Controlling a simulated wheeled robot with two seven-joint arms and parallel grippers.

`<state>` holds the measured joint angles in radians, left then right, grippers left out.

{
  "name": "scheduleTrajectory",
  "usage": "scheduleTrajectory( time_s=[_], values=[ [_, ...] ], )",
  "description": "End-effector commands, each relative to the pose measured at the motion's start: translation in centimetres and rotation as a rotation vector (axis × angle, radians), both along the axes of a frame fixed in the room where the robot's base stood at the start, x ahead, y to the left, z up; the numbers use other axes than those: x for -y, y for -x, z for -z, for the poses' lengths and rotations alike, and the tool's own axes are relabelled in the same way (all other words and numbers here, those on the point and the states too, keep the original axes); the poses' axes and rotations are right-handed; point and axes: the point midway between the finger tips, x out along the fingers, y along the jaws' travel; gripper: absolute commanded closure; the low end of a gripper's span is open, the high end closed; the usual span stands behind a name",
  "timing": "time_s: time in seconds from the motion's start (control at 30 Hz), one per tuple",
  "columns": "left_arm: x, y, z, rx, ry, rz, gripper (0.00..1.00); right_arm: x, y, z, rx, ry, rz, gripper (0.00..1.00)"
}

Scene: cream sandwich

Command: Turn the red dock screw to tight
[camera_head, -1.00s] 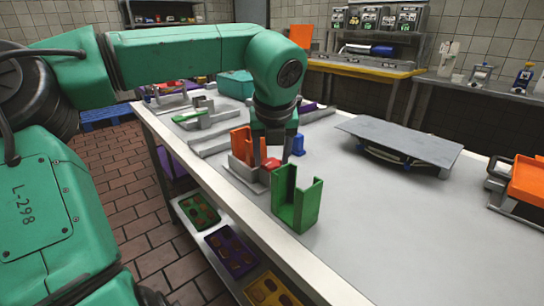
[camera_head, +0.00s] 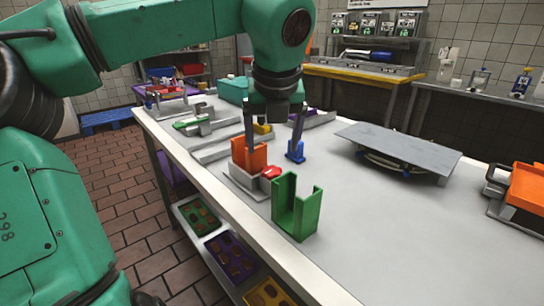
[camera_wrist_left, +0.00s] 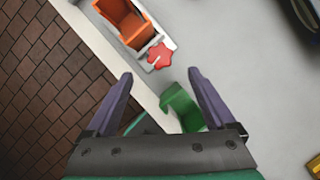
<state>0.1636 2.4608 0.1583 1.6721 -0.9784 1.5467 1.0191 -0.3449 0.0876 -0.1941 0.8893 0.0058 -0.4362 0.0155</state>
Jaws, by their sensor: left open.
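The red dock screw (camera_head: 271,172) is a small lobed knob. It sits on a grey base (camera_head: 246,183) beside an orange upright holder (camera_head: 249,155) near the table's left edge. In the left wrist view the screw (camera_wrist_left: 160,56) shows just beyond the fingertips, roughly between their lines, with the orange holder (camera_wrist_left: 124,20) next to it. My left gripper (camera_head: 273,148) is open and empty, fingers pointing down above the dock. Its fingers (camera_wrist_left: 160,74) are spread wide and apart from the screw. My right gripper is not in view.
A green open holder (camera_head: 296,208) stands just in front of the screw. A grey plate (camera_head: 398,146) on a stand lies to the right. The table between them is clear.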

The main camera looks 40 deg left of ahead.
Motion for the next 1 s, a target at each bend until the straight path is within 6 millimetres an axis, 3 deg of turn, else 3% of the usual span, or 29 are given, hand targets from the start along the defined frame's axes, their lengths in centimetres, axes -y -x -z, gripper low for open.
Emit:
scheduleTrajectory(
  time_s=[0.1,0.3,1.0],
  values=[
    [1.0,0.8,-3.6,0.003,-0.003,-0.001,0.11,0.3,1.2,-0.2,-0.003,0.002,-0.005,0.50],
    [2.0,1.7,-6.5,0.000,-0.001,0.001,0.11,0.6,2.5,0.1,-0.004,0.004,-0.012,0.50],
    [2.1,1.8,-6.6,-0.001,0.001,0.001,0.11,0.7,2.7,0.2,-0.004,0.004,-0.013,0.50]
  ],
)
